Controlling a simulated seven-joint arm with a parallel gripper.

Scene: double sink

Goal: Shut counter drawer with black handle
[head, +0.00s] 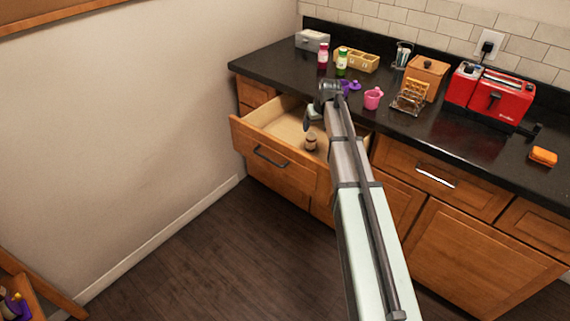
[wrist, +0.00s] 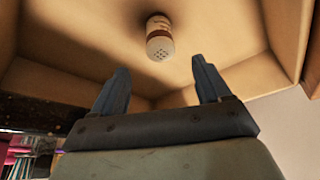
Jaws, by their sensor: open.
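The wooden counter drawer (head: 302,168) is pulled out from under the black counter in the head view. Its dark handle (head: 270,157) is on the front panel. The drawer's pale inside also fills much of the wrist view (wrist: 90,45). A small brown and white shaker (head: 310,142) is in the drawer; it also shows in the wrist view (wrist: 160,38), beyond my fingers. My gripper (wrist: 160,78) is open and empty, its two fingers apart and pointing into the drawer. In the head view my arm hides part of the drawer's right side.
The counter (head: 285,66) holds a red toaster (head: 490,96), a pink cup (head: 373,98), bottles and a toast rack (head: 411,96). Another drawer with a bright handle (head: 435,177) is shut to the right. The wall (head: 130,110) is at left; the floor (head: 210,250) before the drawer is clear.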

